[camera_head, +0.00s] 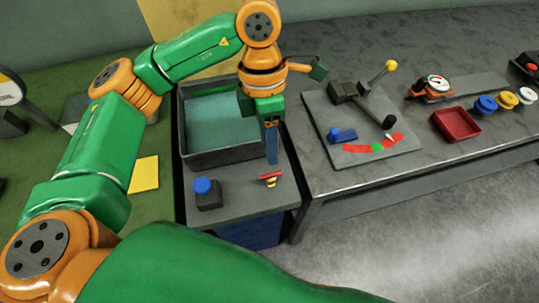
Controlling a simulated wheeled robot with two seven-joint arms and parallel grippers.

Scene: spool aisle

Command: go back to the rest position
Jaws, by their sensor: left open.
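My left arm, green with orange joints, comes in from the left and bends over the grey workstation. My left gripper (271,158) points down in front of the right wall of a dark bin (183,128). It is open, and I see nothing between its fingers. Its tips are just above a small red and yellow piece (270,178) on the grey ledge (240,202); I cannot tell whether they touch it. My right gripper is not in view.
A blue-topped button box (206,192) stands on the ledge. Open floor (420,230) lies at lower right.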

